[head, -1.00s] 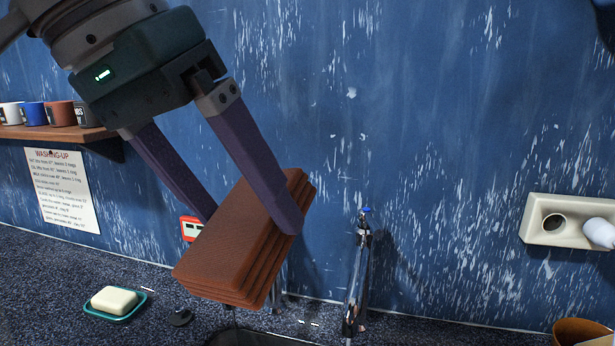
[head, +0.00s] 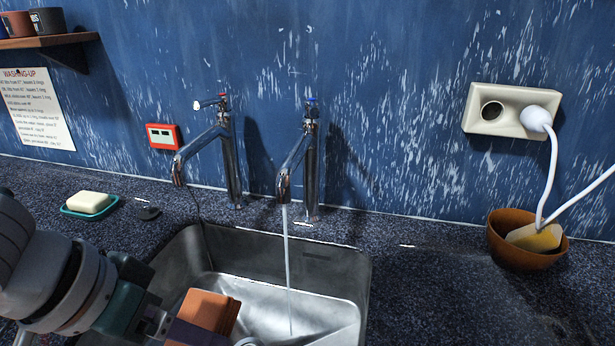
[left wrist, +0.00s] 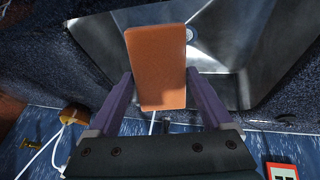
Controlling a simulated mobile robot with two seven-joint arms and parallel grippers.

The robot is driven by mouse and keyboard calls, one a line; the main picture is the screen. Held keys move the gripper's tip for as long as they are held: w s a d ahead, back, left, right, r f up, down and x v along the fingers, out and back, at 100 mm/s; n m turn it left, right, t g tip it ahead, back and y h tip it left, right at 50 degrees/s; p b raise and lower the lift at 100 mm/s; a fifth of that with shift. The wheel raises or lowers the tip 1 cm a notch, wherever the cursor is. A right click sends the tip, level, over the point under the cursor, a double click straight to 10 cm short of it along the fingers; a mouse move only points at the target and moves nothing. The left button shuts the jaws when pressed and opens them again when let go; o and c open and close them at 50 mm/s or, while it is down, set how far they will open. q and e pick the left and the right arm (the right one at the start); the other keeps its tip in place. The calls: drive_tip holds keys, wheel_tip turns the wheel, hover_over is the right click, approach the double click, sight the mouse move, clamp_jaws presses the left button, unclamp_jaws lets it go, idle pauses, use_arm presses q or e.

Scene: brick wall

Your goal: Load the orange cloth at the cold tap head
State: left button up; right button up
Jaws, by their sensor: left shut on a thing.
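The folded orange cloth (head: 208,309) is over the sink at the bottom of the head view, lower part cut off. My left gripper (left wrist: 160,78) is shut on the cloth (left wrist: 157,55), one purple finger on each side in the left wrist view. The cold tap (head: 300,155) has a blue-marked head (head: 312,103) and stands right of the red-marked hot tap (head: 222,150). A thin water stream (head: 287,255) falls from the cold tap's spout into the sink. In the head view the cloth is left of the stream, apart from it. My right gripper is not in view.
The steel sink (head: 345,268) is set into a dark speckled counter (head: 430,290). A soap bar on a teal dish (head: 110,206) lies left. A brown bowl with a sponge (head: 510,258) stands right, below a wall socket (head: 482,112) with white cables. A red-framed device (head: 163,137) is on the wall.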

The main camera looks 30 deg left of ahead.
sight(228, 311)
use_arm(q)
drive_tip(key=w+d+f+b, duration=0.2)
drive_tip(key=w+b, duration=0.7)
drive_tip(key=w, duration=0.5)
drive_tip(key=shift+f, duration=0.4)
drive_tip(key=shift+s, duration=0.1)
drive_tip(key=s+p, duration=0.4)
drive_tip(key=s+a+p, duration=0.1)
drive_tip(key=s+p, duration=0.1)
drive_tip(key=s, duration=0.1)
drive_tip(key=shift+s+r+p, duration=0.1)
drive_tip(key=shift+r+p, duration=0.05)
drive_tip(key=shift+p, duration=0.15)
drive_tip(key=shift+s, duration=0.4)
